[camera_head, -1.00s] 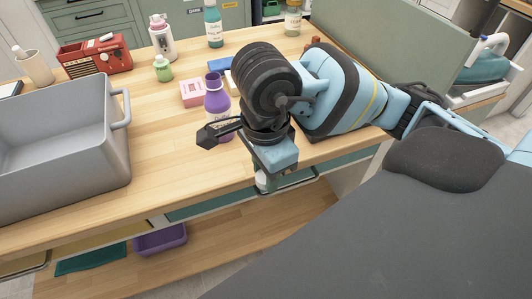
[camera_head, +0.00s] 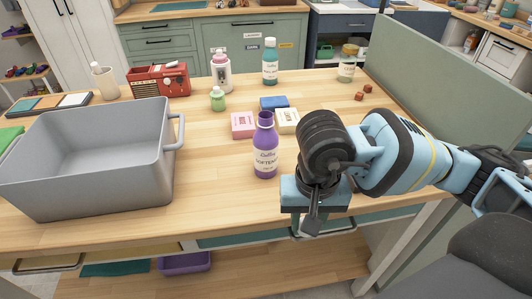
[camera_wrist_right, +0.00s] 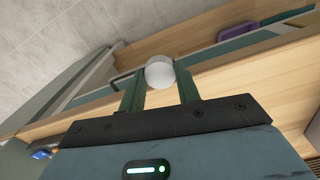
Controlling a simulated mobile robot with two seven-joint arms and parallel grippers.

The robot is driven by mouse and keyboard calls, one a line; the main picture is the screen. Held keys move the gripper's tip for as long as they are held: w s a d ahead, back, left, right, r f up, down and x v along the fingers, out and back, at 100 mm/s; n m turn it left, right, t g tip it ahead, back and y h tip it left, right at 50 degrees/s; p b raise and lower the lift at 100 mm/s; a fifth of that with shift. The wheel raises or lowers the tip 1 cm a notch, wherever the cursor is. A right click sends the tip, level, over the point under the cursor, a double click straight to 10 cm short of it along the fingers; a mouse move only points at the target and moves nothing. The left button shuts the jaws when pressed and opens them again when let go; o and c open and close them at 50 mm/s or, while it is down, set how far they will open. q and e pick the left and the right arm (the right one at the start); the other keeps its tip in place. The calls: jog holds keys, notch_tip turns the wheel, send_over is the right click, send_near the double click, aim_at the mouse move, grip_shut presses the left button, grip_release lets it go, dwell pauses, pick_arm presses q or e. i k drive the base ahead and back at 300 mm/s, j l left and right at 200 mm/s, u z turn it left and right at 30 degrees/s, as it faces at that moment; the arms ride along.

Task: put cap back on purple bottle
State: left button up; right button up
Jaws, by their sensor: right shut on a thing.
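The purple bottle (camera_head: 265,155) stands upright on the wooden worktop. Its neck is open, with no cap on it. My right gripper (camera_head: 297,226) is at the worktop's front edge, to the right of the bottle and nearer to me, apart from it. In the right wrist view my right gripper (camera_wrist_right: 160,88) is shut on a round, whitish ribbed cap (camera_wrist_right: 160,72) at its fingertips. The cap cannot be made out in the head view. My left gripper is not in view.
A grey bin (camera_head: 95,160) fills the left of the worktop (camera_head: 215,205). Behind the bottle are a pink box (camera_head: 243,125), a cream box (camera_head: 287,121), a blue block (camera_head: 274,102) and several other bottles. A green partition (camera_head: 440,90) borders the right. The wood left of the bottle is clear.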

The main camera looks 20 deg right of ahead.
aim_at(265, 138)
jog(key=i+j+z, duration=0.1)
jog(key=z, duration=0.25)
jog(key=j+z, duration=0.45)
jog(key=z, duration=0.2)
jog(key=j+u, duration=0.2)
jog(key=u, duration=0.15)
jog(key=j+u, duration=0.3)
jog(key=l+z, duration=0.5)
jog(key=z, duration=0.2)
jog(key=i, duration=0.05)
